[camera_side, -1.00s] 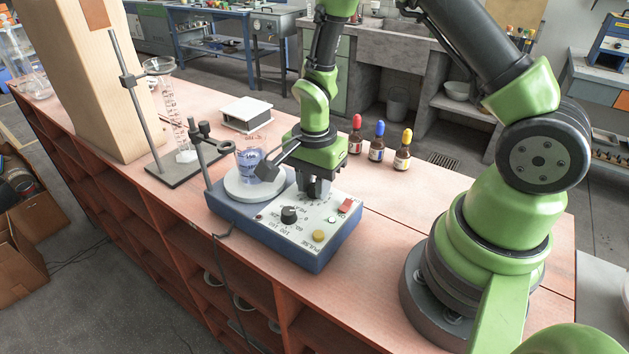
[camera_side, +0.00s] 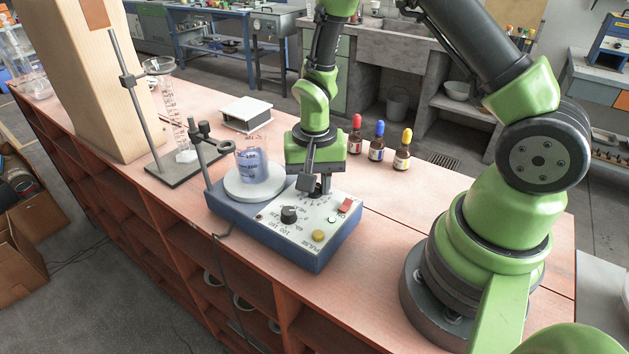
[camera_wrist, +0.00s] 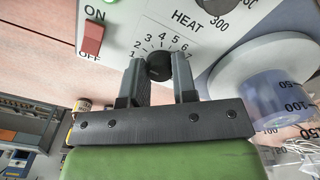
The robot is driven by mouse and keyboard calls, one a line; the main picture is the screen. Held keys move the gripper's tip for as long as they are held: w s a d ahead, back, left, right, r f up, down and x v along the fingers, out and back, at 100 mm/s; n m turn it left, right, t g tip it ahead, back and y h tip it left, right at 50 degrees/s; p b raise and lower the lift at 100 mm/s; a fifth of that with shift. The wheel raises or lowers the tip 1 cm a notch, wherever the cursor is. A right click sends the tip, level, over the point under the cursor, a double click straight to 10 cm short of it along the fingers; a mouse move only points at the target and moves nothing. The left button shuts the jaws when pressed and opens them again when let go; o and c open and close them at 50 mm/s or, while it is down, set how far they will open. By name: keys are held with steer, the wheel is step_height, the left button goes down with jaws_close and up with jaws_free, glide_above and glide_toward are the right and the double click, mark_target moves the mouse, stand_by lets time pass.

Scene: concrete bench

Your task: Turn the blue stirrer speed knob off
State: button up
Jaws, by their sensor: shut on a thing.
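The blue stirrer (camera_side: 285,247) is a blue box with a pale panel and a round white plate. Its speed knob (camera_wrist: 159,66) is small, round and dark, with a scale from 1 to 7 showing around it in the wrist view. My gripper (camera_wrist: 159,74) is shut on this knob, one finger on each side. In the side view my gripper (camera_side: 321,188) points down at the far part of the panel, and its fingers mostly hide the knob. I cannot tell where the knob's pointer stands.
A beaker (camera_side: 253,160) stands on the white plate (camera_side: 245,190), close left of my gripper. A larger dark heat knob (camera_side: 289,214), a red switch (camera_side: 346,205) and a yellow button (camera_side: 318,235) share the panel. Small bottles (camera_side: 376,150) stand behind.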

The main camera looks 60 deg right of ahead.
steer(key=n, duration=0.4)
steer(key=shift+n, duration=0.3)
steer(key=shift+d+n, duration=0.1)
steer(key=shift+n, duration=1.7)
steer(key=o, duration=0.9)
steer(key=shift+o, duration=0.2)
step_height(320, 180, up, 10)
steer(key=shift+r, duration=0.1)
steer(key=s+a+r+m+t+y, duration=0.1)
steer(key=s+a+r+t, duration=0.1)
steer(key=s+r, duration=0.4)
steer(key=s+a+r+m+t+y, duration=0.1)
steer(key=s+a+r+t, duration=0.1)
steer(key=s+r+t, duration=0.3)
step_height(320, 180, up, 4)
steer(key=shift+s+a+r, duration=0.1)
steer(key=shift+s+a, duration=0.3)
steer(key=shift+s, duration=0.75)
